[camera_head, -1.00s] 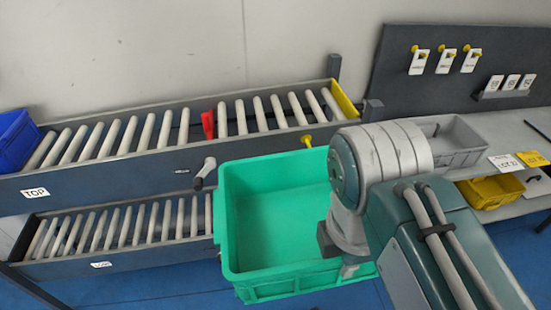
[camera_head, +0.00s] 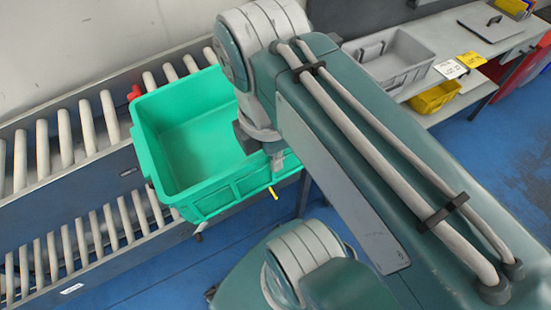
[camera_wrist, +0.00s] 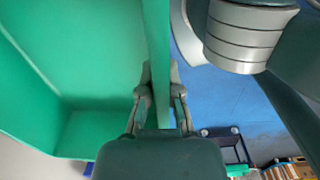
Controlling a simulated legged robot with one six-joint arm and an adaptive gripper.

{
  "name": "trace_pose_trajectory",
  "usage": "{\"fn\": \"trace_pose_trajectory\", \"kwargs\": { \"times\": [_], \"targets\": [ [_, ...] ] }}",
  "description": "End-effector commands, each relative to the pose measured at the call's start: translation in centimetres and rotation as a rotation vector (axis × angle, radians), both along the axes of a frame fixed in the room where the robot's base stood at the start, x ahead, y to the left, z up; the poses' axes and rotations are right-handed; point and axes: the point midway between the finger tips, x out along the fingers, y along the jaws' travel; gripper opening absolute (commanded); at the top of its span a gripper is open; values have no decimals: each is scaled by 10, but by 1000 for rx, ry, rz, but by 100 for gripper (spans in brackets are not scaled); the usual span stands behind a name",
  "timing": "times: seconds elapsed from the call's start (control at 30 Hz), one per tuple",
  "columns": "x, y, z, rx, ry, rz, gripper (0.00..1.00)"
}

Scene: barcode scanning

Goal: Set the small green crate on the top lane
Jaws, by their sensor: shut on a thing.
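The green crate (camera_head: 190,200) is empty and upright, slightly tilted in the head view. My gripper (camera_wrist: 160,88) is shut on one side wall of the crate, with a finger on each side of it. In the head view the fingers (camera_head: 275,155) are partly hidden by my wrist. The top lane (camera_head: 60,188) is a roller conveyor with a dark side rail. The crate overlaps its rail and rollers in the picture. I cannot tell whether the crate touches them. The crate wall also fills much of the wrist view (camera_wrist: 60,60).
A red piece (camera_head: 134,92) stands on the top lane just behind the crate. The low lane (camera_head: 85,240) runs beneath. A grey bin (camera_head: 395,62) and a yellow bin (camera_head: 437,97) are on shelves to the right. Top-lane rollers left of the crate are bare.

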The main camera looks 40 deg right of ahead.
Motion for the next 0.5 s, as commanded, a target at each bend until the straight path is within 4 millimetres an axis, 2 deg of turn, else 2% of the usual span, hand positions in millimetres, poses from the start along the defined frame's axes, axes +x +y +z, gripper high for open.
{"fn": "trace_pose_trajectory", "kwargs": {
  "times": [0.5],
  "targets": [
    [42, -12, -1, 0, 0, 0, 0]
  ]
}}
